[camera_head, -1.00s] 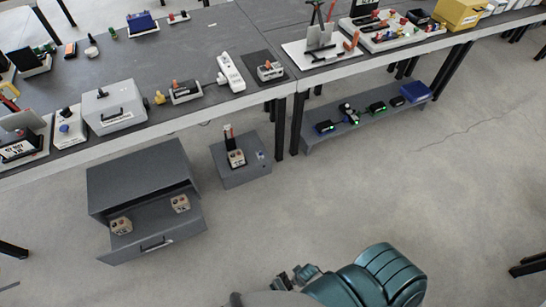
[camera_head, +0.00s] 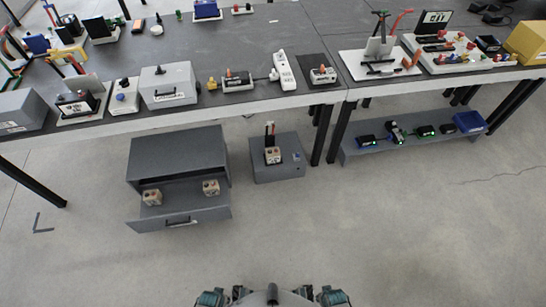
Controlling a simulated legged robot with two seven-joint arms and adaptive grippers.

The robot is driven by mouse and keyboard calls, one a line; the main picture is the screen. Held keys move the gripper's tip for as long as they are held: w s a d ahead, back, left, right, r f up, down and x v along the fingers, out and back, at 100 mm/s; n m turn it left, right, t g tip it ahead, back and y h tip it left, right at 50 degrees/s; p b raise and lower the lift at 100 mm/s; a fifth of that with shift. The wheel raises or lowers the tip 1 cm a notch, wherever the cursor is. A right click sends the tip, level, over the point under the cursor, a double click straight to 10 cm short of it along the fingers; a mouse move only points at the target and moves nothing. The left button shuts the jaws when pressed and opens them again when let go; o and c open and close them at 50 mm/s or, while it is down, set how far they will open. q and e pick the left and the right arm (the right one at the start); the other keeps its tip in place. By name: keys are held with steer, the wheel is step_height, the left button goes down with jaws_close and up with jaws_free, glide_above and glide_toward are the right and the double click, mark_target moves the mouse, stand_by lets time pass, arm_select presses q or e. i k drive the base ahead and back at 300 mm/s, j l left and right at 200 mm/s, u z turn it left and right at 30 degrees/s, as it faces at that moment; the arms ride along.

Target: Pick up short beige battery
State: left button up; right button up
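Two small beige blocks with dark round spots on top, which look like batteries, sit in the open drawer (camera_head: 190,213) of a grey cabinet (camera_head: 177,147). The left beige block (camera_head: 152,197) is near the drawer's left side, and the right beige block (camera_head: 211,187) is near its right side. A third beige block (camera_head: 272,156) sits on a low grey box right of the cabinet, with a red and white upright part behind it. I cannot tell from their size which one is the short battery. Neither gripper can be made out; only parts of my own body show at the bottom edge.
A long dark table (camera_head: 190,60) with many devices runs above the cabinet. A low grey shelf (camera_head: 400,146) with several small devices stands at the right, between black table legs. The concrete floor (camera_head: 360,230) in front is clear.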

mark_target(273, 155)
steer(key=i+l, duration=0.15)
steer(key=i, duration=0.4)
steer(key=i+l+z, duration=0.1)
steer(key=i, duration=0.5)
